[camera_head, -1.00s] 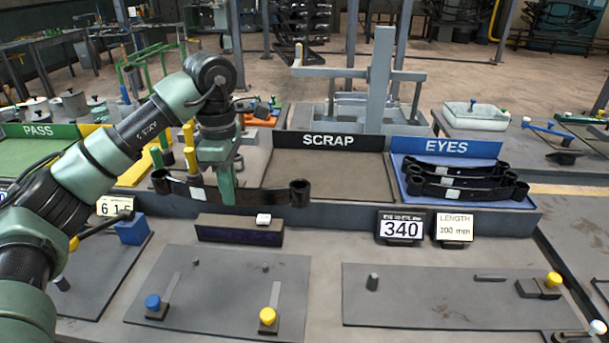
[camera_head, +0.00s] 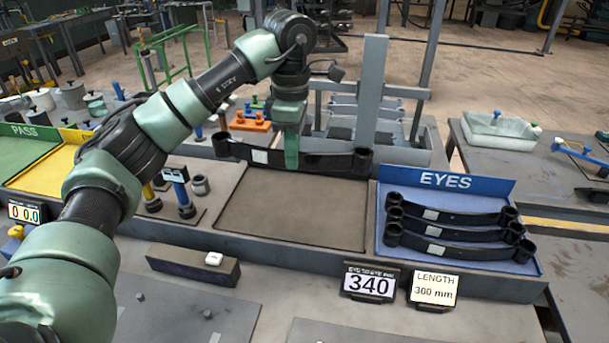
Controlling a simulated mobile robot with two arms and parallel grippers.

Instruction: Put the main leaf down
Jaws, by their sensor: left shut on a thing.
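The main leaf (camera_head: 325,161) is a long black curved bar with a round eye at each end and a small pale label. My left gripper (camera_head: 291,160) is shut on it near its middle and holds it level above the back edge of the grey scrap tray (camera_head: 290,213). The leaf and gripper hide the tray's sign. The visible floor of the tray is bare. My right gripper does not show.
The blue EYES tray (camera_head: 388,247) to the right holds several similar black leaves. A grey upright frame (camera_head: 375,90) stands behind the held leaf. Yellow (camera_head: 70,148) and green (camera_head: 22,150) trays lie at the left. Displays (camera_head: 368,283) stand in front.

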